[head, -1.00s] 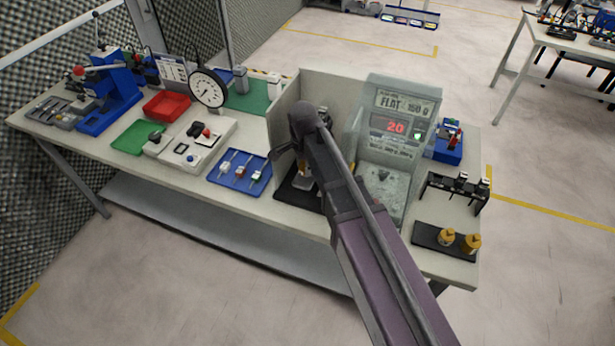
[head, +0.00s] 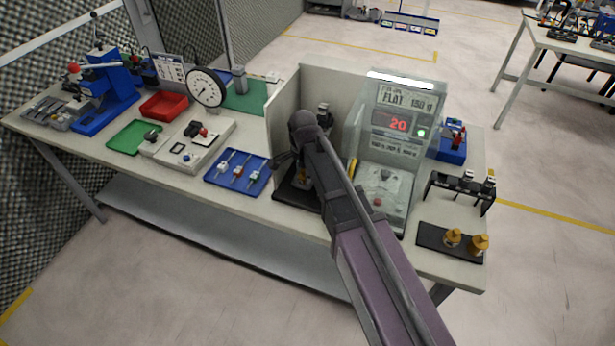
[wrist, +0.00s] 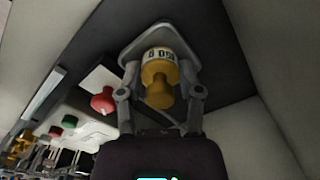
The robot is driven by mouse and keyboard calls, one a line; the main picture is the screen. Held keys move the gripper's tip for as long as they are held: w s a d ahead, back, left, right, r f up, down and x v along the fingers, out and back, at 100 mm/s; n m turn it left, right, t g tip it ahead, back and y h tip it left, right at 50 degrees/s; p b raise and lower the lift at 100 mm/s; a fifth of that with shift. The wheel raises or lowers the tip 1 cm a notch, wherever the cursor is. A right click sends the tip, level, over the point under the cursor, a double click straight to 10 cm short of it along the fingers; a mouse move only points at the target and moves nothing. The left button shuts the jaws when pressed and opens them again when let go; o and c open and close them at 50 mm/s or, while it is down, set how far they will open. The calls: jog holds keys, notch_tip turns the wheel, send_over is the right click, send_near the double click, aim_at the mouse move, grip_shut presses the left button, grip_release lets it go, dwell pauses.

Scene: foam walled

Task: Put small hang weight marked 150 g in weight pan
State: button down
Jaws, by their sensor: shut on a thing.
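A brass-yellow weight with a white band (wrist: 160,75) is between the fingers of my gripper (wrist: 160,88) in the wrist view. The band's marking appears upside down and reads like 150. My gripper is shut on it. A grey plate with rounded corners (wrist: 129,50) shows around and behind the weight; I cannot tell whether it is the weight pan or whether they touch. In the head view, my arm hides most of the gripper, and a bit of yellow (head: 302,174) shows beside it, above a black base (head: 290,198) inside the pale walled corner.
Pale walls (head: 284,115) enclose the gripper's left and back. A clear-fronted machine (head: 405,125) showing FLAT 150 g and 20 stands close on the right. Two brass weights (head: 452,237) (head: 479,243) sit on a black tray (head: 430,243). A blue tray (head: 225,178) lies left.

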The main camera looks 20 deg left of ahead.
jog(key=shift+f, duration=0.2)
jog(key=shift+c, duration=1.3)
grip_release()
jog(key=shift+r, duration=0.15)
notch_tip(320, 180, up, 12)
jog(key=p, duration=1.2)
